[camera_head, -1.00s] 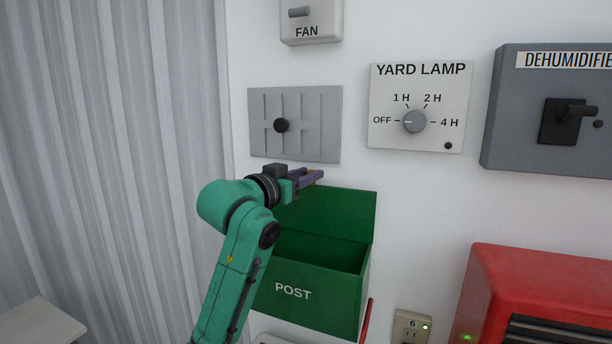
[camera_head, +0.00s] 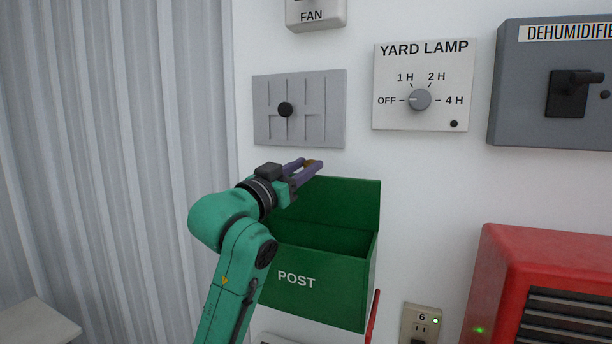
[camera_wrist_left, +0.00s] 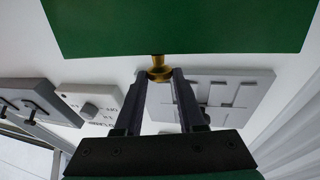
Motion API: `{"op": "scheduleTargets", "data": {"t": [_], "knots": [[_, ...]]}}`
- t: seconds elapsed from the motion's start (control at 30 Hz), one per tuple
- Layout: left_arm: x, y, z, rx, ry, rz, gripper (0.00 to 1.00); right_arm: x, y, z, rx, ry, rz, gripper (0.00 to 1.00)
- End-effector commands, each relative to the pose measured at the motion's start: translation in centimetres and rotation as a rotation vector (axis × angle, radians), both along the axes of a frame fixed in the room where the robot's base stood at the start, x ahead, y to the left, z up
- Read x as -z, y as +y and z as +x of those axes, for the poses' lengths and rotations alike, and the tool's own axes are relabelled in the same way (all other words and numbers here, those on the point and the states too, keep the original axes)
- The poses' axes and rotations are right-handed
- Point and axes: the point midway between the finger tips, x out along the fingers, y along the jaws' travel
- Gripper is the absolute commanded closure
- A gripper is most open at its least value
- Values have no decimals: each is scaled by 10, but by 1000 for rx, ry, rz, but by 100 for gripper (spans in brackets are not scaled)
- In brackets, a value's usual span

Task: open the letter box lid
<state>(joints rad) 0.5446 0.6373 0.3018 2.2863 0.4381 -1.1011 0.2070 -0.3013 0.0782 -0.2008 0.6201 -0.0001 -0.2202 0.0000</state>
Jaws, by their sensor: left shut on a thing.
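The green letter box (camera_head: 318,295) marked POST hangs on the wall in the head view. Its green lid (camera_head: 345,205) stands raised at the back, and the dark inside shows. My left gripper (camera_head: 312,168) is at the lid's top edge, shut on a brass knob (camera_head: 311,162). In the left wrist view the knob (camera_wrist_left: 159,72) sits between the fingertips, below the green lid panel (camera_wrist_left: 180,25). My right gripper is in neither view.
A grey slotted panel with a black knob (camera_head: 285,109) is just above my left gripper. The yard lamp dial (camera_head: 419,99) and dehumidifier box (camera_head: 550,95) are to the right. A red heater (camera_head: 510,250) stands at lower right.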

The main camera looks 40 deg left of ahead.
Motion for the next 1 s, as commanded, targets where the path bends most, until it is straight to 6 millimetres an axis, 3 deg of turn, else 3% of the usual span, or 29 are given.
{"op": "scheduleTargets", "data": {"t": [0.1,0.13,0.2,0.5,0.63,0.83,0.9,1.0], "knots": [[0,0,0,0,3,0,100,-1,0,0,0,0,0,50],[0,0,0,0,3,0,57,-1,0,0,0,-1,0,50],[0,0,0,0,3,0,31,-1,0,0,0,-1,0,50],[0,0,0,0,3,0,31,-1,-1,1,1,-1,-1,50],[5,-1,-10,0,2,0,31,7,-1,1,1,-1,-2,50],[21,-7,-61,-2,-1,4,31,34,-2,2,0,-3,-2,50],[31,-8,-80,-3,-7,4,31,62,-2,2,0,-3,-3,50],[35,-11,-102,-1,-6,4,31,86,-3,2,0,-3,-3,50]]}}
